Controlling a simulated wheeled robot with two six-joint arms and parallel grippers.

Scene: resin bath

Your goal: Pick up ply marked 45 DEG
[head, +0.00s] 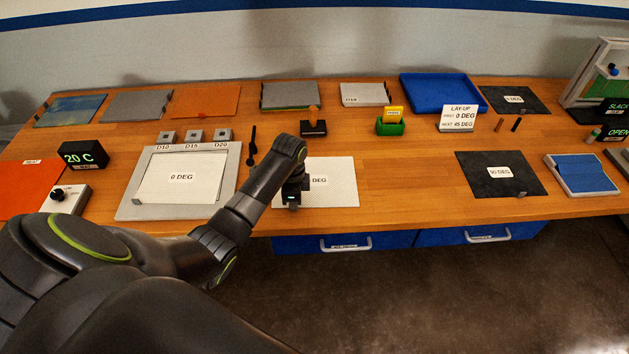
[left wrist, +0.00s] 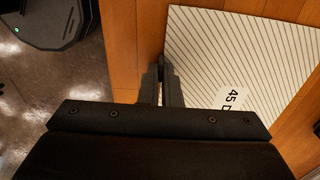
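The ply marked 45 DEG (head: 338,188) is a pale, hatched rectangle lying flat near the bench's front edge. In the head view my arm hides part of its label. In the left wrist view the ply (left wrist: 240,50) shows diagonal lines and a partly covered "45 D" label. My left gripper (head: 291,204) is at the ply's left front part, low over the bench. Its fingers (left wrist: 161,75) are close together at the ply's edge in the left wrist view; whether they pinch the ply is hidden. My right gripper is not in view.
A grey frame holds a 0 DEG sheet (head: 168,192) left of my arm. A dark 90 DEG sheet (head: 480,183) lies to the right. The lay-up sign (head: 457,118), blue tray (head: 422,93) and green holder (head: 390,127) stand behind. The wood between the two front sheets is clear.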

